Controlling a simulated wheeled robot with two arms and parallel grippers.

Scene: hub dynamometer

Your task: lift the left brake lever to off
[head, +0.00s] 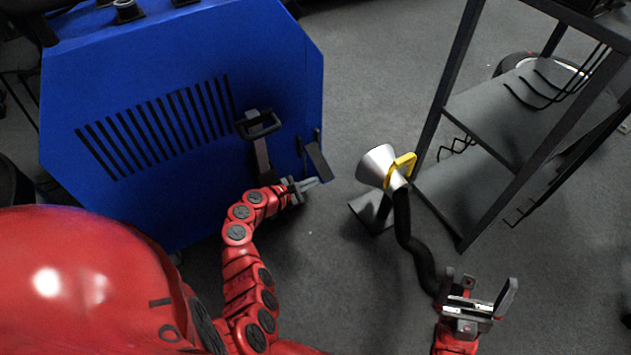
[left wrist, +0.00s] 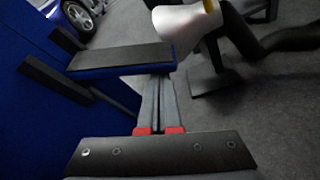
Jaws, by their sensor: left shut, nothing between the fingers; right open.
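The blue cabinet (head: 200,60) has a dark lever (head: 261,155) with a loop-like top on its slotted face. A second dark lever with a flat plate (head: 317,162) is at the cabinet's right edge. I cannot tell which is the left brake lever. My left gripper (head: 313,183) is shut and empty, just below that plate in the head view. In the left wrist view, its fingers (left wrist: 157,90) reach up to the lower edge of a flat dark plate (left wrist: 120,57); contact is unclear. My right gripper (head: 482,297) is open and empty at lower right.
A silver funnel (head: 376,165) with a yellow part (head: 402,167) and a black hose (head: 404,225) stands right of my left gripper. A dark shelf rack (head: 505,125) is at the right.

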